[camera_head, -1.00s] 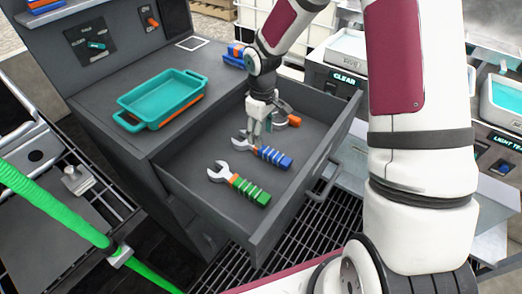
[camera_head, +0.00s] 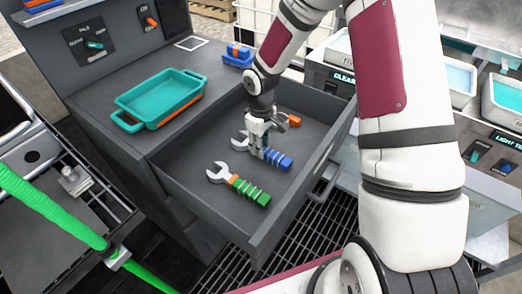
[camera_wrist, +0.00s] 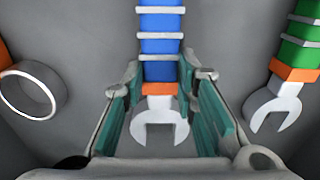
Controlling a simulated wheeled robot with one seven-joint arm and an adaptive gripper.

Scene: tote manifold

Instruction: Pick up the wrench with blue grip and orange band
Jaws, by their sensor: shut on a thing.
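The wrench with blue grip and orange band (camera_head: 279,160) lies in the open grey drawer (camera_head: 190,182). In the wrist view its blue grip (camera_wrist: 161,48) runs away from me, with the orange band and silver open jaw nearer. My gripper (camera_head: 259,152) is down at the wrench and hides part of it in the head view. In the wrist view the fingers of my gripper (camera_wrist: 160,72) are shut on the wrench from both sides, around the blue grip near the band. I cannot tell that it is lifted off the drawer floor.
An orange-handled tool (camera_head: 294,121) with a ring end (camera_wrist: 30,90) lies on the other side. The drawer walls surround all three. A teal tray (camera_head: 160,98) stands on the cabinet top.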

